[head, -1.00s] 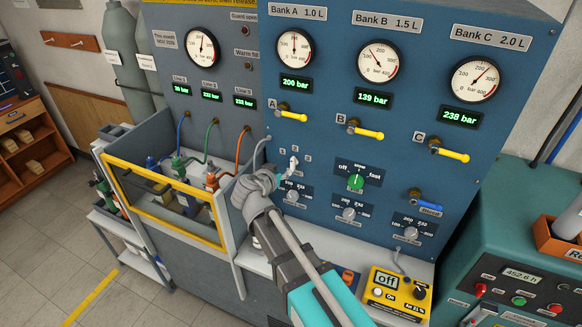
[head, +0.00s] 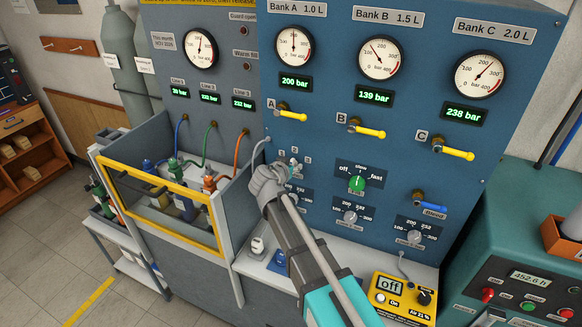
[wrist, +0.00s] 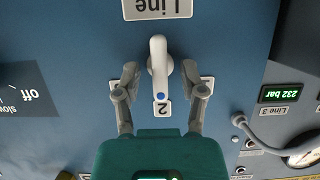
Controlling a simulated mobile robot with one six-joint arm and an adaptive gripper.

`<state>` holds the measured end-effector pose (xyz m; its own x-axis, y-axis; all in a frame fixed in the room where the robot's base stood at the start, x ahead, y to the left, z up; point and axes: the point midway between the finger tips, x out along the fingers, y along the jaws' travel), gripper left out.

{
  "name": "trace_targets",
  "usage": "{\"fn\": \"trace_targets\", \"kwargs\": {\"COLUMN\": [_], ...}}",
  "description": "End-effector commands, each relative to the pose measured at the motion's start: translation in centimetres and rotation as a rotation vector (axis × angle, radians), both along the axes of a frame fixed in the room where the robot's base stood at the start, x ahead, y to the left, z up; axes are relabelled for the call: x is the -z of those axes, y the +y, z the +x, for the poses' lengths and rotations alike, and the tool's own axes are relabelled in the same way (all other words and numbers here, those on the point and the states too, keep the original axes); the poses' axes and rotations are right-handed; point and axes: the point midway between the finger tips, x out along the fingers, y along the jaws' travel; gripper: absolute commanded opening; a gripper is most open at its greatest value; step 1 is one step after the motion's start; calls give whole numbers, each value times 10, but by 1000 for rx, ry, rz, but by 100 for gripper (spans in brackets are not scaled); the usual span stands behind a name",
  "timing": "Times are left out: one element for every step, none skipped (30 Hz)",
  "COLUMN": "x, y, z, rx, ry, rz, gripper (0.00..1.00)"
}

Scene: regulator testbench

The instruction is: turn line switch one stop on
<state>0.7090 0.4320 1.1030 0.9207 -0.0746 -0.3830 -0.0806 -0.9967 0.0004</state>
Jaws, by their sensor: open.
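The line switch (wrist: 159,66) is a white lever on the blue panel, below an upside-down "Line" label (wrist: 162,5) in the wrist view. Its blue-dotted end points at the label 2 (wrist: 162,109). Two more position labels lie to either side, mostly hidden behind my fingers. My gripper (wrist: 160,82) is open, with one finger on each side of the lever and a gap visible on both sides. In the head view my gripper (head: 287,173) is at the panel and covers most of the switch.
A slow/fast selector (head: 357,184) is to the right of the switch, and round regulator knobs (head: 350,217) are below it. A hose (head: 259,149) curves close by on the left. The yellow-framed guard (head: 160,215) stands further left.

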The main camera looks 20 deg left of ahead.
Motion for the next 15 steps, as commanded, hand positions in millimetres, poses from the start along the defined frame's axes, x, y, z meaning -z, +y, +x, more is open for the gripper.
{"fn": "trace_targets", "kwargs": {"x": [0, 0, 0, 0, 0, 0, 0, 0, 0, 0, 0, 0, 0, 0, 0], "y": [0, 0, 0, 0, 0, 0, 0, 0, 0, 1, 1, 1, 1, 1, 1], "z": [0, 0, 0, 0, 0, 0, 0, 0, -1, -1, -1, -1, -1, -1, -1], "rx": [0, 0, 0, 0, 0, 0, 0, 0, -1, -1, -1, -1, -1, -1, -1], "ry": [0, 0, 0, 0, 0, 0, 0, 0, 0, 0, 0, 0, 0, 0, 0], "rz": [0, 0, 0, 0, 0, 0, 0, 0, 0, 0, -1, -1, -1, -1, -1], "gripper": [53, 53, 53, 47, 42, 34, 29, 23, 16, 10, 5, 0, 0, 0, 0]}}
